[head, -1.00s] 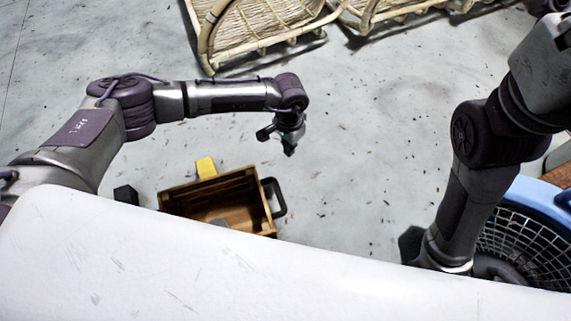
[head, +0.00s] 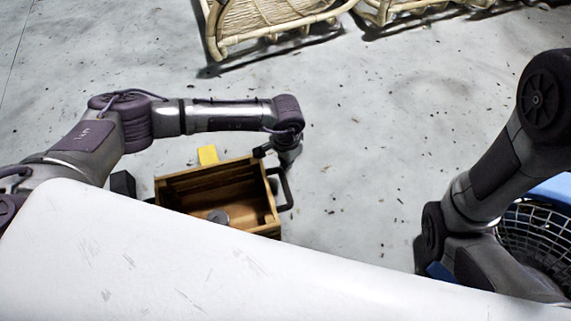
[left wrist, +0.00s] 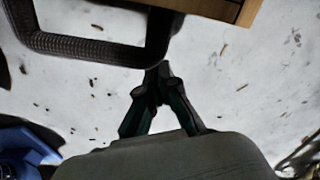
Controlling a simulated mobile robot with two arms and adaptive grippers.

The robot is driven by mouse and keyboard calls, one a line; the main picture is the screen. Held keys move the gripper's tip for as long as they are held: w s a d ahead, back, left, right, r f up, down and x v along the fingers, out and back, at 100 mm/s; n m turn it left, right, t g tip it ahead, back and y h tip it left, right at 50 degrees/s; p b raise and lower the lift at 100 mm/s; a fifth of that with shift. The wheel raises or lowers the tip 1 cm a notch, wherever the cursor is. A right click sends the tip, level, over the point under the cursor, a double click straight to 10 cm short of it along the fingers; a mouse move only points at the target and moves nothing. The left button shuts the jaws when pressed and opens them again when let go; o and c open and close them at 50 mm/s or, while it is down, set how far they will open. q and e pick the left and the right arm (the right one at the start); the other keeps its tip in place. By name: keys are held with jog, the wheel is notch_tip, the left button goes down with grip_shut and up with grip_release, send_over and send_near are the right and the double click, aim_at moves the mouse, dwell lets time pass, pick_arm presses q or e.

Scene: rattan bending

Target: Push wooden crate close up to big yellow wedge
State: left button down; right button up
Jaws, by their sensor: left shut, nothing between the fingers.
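The wooden crate (head: 178,184) stands open-topped on the floor, with a black handle (head: 285,190) on its right side. A grey round thing (head: 218,216) lies inside it. The yellow wedge (head: 207,155) is just behind the crate's far wall; I cannot tell whether they touch. My left gripper (head: 288,160) is low beside the crate's far right corner, at the handle. In the left wrist view its fingers (left wrist: 160,78) are shut and empty, close to the handle (left wrist: 95,50), with a crate corner (left wrist: 225,8) above. Contact is unclear. My right gripper is out of sight.
A black block (head: 123,184) stands left of the crate. Rattan frames (head: 270,25) lie at the back. The floor right of the handle is clear.

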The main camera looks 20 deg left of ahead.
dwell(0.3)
pick_arm(q)
jog(key=shift+s+a+r+p, duration=0.2)
jog(key=shift+s+a+p, duration=0.25)
jog(key=shift+s+p, duration=0.2)
jog(key=shift+s+a+f, duration=0.1)
jog(key=shift+s+a, duration=0.05)
jog(key=shift+s, duration=0.15)
jog(key=shift+f, duration=0.1)
notch_tip(320, 180, up, 12)
